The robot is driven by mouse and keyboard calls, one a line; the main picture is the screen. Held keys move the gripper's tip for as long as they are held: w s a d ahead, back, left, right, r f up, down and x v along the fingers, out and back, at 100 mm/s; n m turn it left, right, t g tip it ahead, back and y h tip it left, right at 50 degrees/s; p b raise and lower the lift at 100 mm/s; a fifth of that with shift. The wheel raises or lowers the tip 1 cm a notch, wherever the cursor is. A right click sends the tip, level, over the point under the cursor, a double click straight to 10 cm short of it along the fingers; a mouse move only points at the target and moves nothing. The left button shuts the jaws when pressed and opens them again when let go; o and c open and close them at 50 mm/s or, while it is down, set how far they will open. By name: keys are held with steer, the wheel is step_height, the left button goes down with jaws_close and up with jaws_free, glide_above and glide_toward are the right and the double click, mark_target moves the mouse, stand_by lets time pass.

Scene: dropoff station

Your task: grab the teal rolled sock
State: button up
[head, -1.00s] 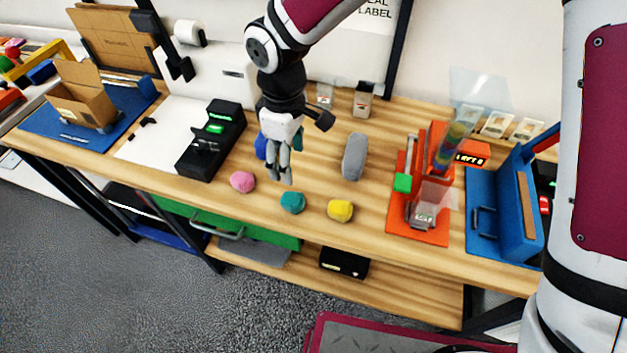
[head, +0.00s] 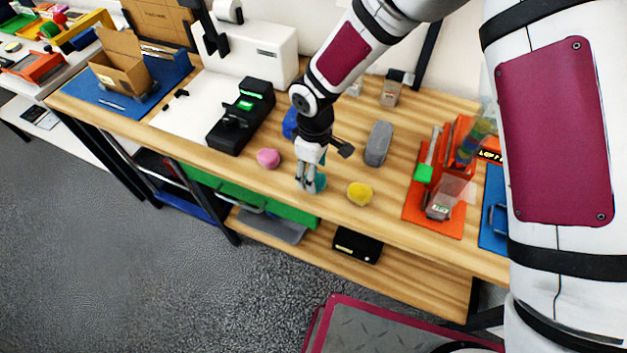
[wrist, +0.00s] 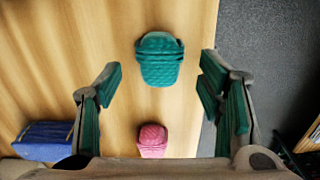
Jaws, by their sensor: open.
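The teal rolled sock (wrist: 160,60) lies on the wooden table near its front edge. In the wrist view it sits ahead of my gripper (wrist: 160,85), roughly centred between the two open fingers and not touched by them. In the head view the sock (head: 320,183) is partly hidden behind my gripper (head: 308,188), which points down over it. My gripper is open and empty.
A pink rolled sock (head: 268,158) lies left of my gripper and a yellow one (head: 359,193) lies right. A grey rolled item (head: 378,143) lies farther back. A blue item (head: 289,124) sits behind the gripper. An orange stand (head: 432,216) is at right.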

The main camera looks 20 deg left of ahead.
steer(key=shift+f, duration=1.1)
steer(key=c, duration=1.2)
steer(key=shift+r, duration=0.15)
